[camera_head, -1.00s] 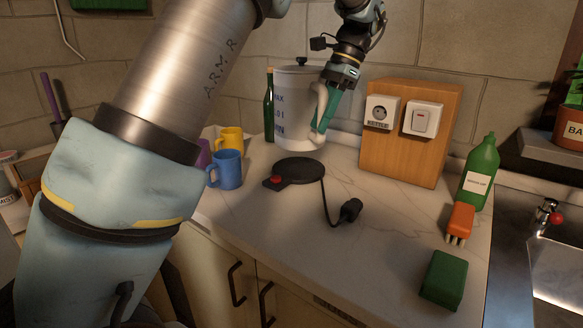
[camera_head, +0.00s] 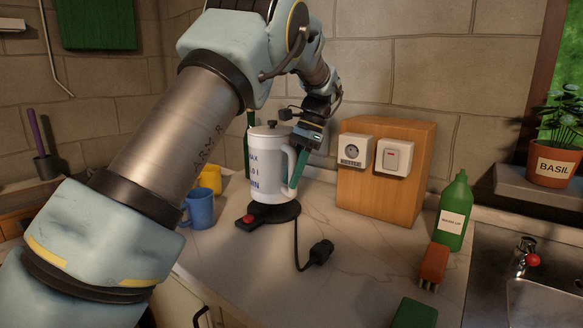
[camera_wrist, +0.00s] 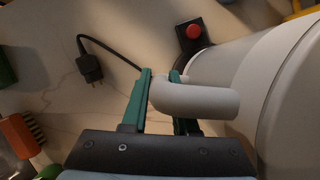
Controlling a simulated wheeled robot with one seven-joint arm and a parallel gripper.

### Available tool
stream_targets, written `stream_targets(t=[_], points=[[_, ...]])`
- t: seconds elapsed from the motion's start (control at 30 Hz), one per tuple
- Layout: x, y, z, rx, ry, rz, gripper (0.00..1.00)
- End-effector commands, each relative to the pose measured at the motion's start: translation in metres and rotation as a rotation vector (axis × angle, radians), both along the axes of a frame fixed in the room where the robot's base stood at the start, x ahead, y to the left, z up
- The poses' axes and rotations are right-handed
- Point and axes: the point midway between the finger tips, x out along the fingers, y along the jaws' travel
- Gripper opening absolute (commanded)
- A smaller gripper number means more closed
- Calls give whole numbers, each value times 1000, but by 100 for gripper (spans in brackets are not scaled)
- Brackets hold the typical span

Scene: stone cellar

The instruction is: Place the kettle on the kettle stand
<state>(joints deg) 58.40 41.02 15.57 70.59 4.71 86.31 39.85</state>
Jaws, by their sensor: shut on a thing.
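The white kettle (camera_head: 266,170) is upright, with its grey lid on top and its handle on the right. In the head view its base is at the black kettle stand (camera_head: 279,213), covering much of it; I cannot tell whether it touches or hovers just above. The stand's red button (camera_head: 248,218) shows in front, and also in the wrist view (camera_wrist: 194,31). My gripper (camera_head: 298,168) is shut on the kettle's handle; in the wrist view its green fingers (camera_wrist: 160,98) are on either side of the handle (camera_wrist: 205,102).
A black cord runs from the stand to a loose plug (camera_head: 321,252) on the counter. A wooden box (camera_head: 398,203) with a socket and a switch stands to the right. Blue (camera_head: 200,209) and yellow mugs stand left.

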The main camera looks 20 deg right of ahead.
Motion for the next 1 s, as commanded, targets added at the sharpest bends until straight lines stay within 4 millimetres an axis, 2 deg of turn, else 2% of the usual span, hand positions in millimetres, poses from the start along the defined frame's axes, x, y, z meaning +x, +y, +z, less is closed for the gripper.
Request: stream_targets(t=[0.3,0.7,0.73,1.0], points=[[0,0,-30,0,-2,1,0],[1,0,-36,-2,-4,2,0],[0,0,-38,0,1,1,30],[0,0,-38,0,1,0,57]])
